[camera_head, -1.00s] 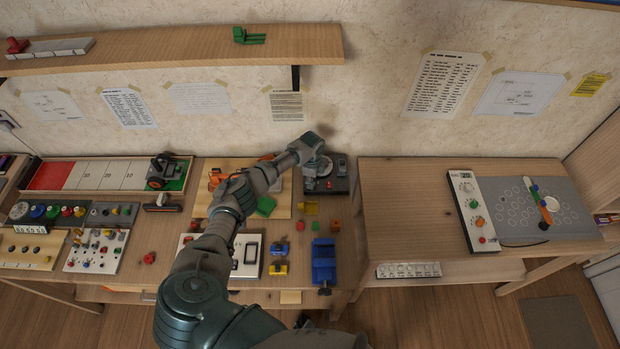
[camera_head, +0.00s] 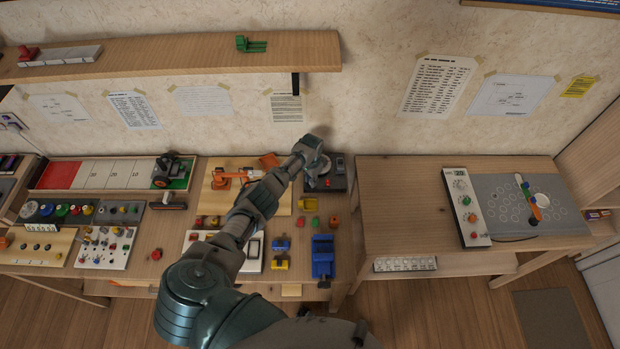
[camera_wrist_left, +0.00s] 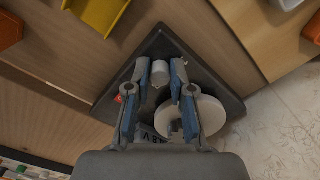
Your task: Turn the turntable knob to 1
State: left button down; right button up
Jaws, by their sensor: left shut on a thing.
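The turntable (camera_head: 339,184) is a dark box with a pale disc, at the back right edge of the middle workbench. In the left wrist view its dark base (camera_wrist_left: 224,91) shows with the round disc (camera_wrist_left: 205,116) and a small red button (camera_wrist_left: 119,98). The grey cylindrical knob (camera_wrist_left: 159,70) sits between my left fingertips. My left gripper (camera_wrist_left: 160,72) is shut on this knob. In the head view the left gripper (camera_head: 317,164) is over the turntable, and my wrist hides the knob. The knob's scale and setting cannot be read. My right gripper is not in view.
A blue vise (camera_head: 323,257) and small coloured blocks stand in front of the turntable. An orange robot arm model (camera_head: 232,178) is to its left. A wooden shelf (camera_head: 190,59) overhangs behind. The right table (camera_head: 405,205) has free room on its left half.

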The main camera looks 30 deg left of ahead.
pick_arm(q)
jog(key=n, duration=0.2)
jog(key=w+n+p, duration=0.1)
jog(key=n, duration=0.1)
jog(key=shift+d+r, duration=0.2)
jog(key=shift+r, duration=0.1)
jog(key=shift+a+n, duration=0.1)
jog(key=shift+n, duration=0.7)
jog(key=shift+s, duration=0.1)
jog(key=c, duration=1.1)
grip_release()
jog(key=shift+f, duration=0.1)
jog(key=shift+o, duration=0.4)
jog(key=shift+s, duration=0.1)
jog(key=shift+f, duration=0.1)
